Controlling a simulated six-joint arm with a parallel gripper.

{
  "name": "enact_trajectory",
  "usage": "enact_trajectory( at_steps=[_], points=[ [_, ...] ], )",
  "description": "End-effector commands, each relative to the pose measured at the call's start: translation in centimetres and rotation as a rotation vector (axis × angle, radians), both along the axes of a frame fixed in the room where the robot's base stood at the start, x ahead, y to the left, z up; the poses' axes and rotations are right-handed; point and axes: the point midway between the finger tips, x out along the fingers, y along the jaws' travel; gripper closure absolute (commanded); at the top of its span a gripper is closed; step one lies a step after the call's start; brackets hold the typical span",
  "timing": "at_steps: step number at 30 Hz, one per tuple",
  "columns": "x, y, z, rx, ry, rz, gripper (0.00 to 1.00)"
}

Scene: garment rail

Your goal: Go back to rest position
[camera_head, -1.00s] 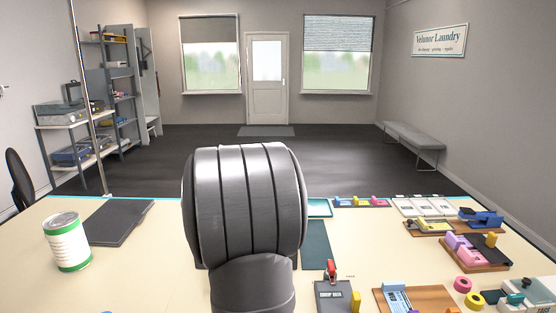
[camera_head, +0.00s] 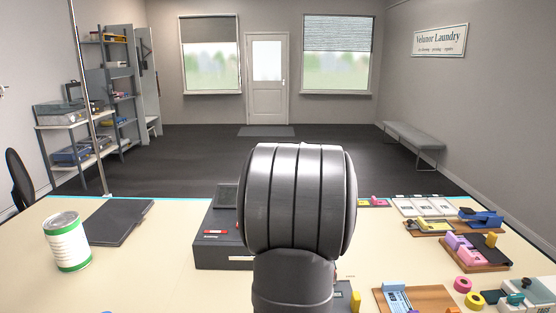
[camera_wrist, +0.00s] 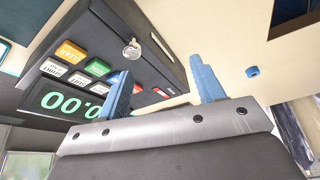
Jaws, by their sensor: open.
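My gripper (camera_wrist: 158,80) shows in the wrist view with its two blue fingers apart and nothing held between them. In the head view my dark arm covers the middle of the table and hides the gripper. A dark till-like machine (camera_head: 213,250) stands on the table just left of my arm, partly hidden by it.
A green-and-white can (camera_head: 68,243) and a dark flat pad (camera_head: 115,222) are on the left of the table. Staplers, tape rolls (camera_head: 462,285) and boards (camera_head: 405,300) crowd the right. The front left of the table is mostly clear.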

Motion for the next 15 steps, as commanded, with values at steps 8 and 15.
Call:
enact_trajectory(
  at_steps=[8,15],
  points=[
    [0.2,-4.0,0.0,-0.001,0.0,-0.097,0.38],
    [0.2,-4.9,0.0,-0.001,0.0,-0.118,0.38]
  ],
)
